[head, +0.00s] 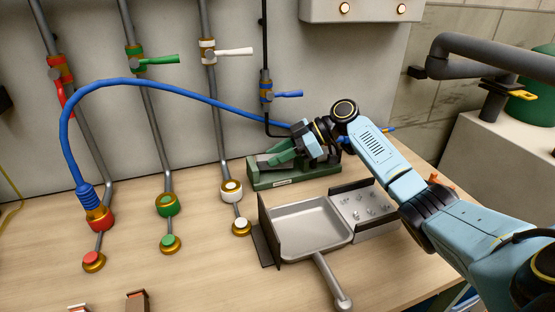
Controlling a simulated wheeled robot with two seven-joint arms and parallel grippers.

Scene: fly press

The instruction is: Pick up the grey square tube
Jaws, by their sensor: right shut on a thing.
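My right gripper (308,151) comes in from the right and reaches down at the green vise-like device (292,178) at the back of the bench. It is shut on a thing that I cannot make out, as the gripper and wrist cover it. I cannot pick out the grey square tube for certain; it may be hidden at the jaws. My left gripper is not in view.
A blue hose (160,84) arches from a red fitting (100,220) to behind my right wrist. A grey pan with a handle (312,225) and a plate with small parts (365,207) lie in front. Pipes with valves line the left; the bench's (200,285) front middle is clear.

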